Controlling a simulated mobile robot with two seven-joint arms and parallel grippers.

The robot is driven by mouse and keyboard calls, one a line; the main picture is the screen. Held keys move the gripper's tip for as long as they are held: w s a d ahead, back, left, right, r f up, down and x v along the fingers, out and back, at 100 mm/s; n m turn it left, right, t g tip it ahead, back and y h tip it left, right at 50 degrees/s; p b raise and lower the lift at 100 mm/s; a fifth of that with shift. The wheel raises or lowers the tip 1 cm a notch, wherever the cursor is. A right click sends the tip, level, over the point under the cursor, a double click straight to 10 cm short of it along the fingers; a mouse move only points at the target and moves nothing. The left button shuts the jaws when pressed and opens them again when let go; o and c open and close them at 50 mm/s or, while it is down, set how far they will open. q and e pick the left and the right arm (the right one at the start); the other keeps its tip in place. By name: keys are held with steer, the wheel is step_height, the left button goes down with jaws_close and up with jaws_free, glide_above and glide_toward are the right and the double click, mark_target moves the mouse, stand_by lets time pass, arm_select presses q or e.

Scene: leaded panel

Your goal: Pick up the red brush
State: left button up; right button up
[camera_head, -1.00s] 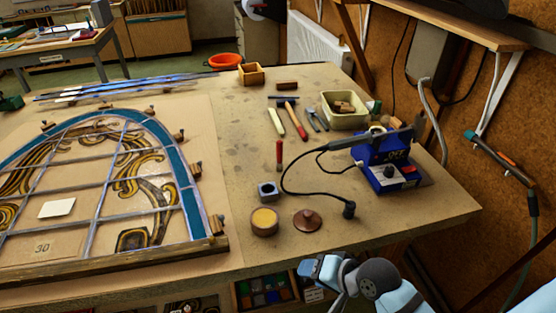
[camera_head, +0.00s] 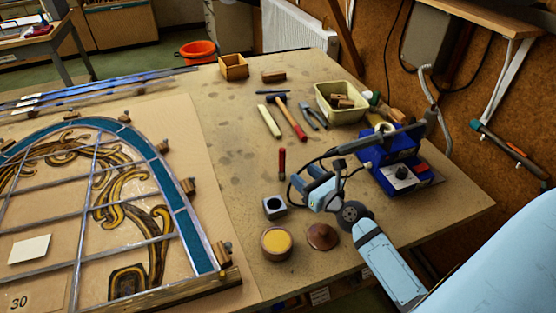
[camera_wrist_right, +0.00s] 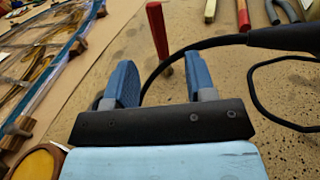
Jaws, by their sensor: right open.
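The red brush (camera_head: 282,160) has a red handle and a darker lower end. It is on the bench between the hammer and the small grey block with a round hole. In the right wrist view the red brush (camera_wrist_right: 157,30) shows ahead, its dark end in line with the gap between my fingers. My right gripper (camera_head: 311,184) is open and empty, over the bench just to the near right of the brush. Its two blue fingers (camera_wrist_right: 160,68) are apart in the wrist view. My left gripper is not in view.
A black cable (camera_wrist_right: 150,78) passes behind the fingers, leading to the soldering iron (camera_wrist_right: 285,37). The blue soldering station (camera_head: 398,170) stands right of my gripper. The grey block (camera_head: 275,206), round yellow-topped tin (camera_head: 277,243) and brown lid (camera_head: 322,236) are nearby. The leaded panel (camera_head: 180,215) lies left.

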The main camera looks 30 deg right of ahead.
mark_target(282, 164)
steer(key=w, duration=0.4)
steer(key=shift+w+a+r, duration=0.1)
steer(key=shift+w+a, duration=0.1)
steer(key=shift+w, duration=0.2)
steer(key=shift+w+p, duration=0.3)
steer(key=shift+w, duration=0.3)
steer(key=shift+w+a, duration=0.15)
steer(key=shift+w, duration=0.2)
steer(key=w, duration=0.4)
steer(key=shift+w+a+p, duration=0.2)
steer(key=shift+w+p, duration=0.05)
steer(key=shift+p, duration=0.1)
steer(key=shift+s, duration=0.1)
jaws_close()
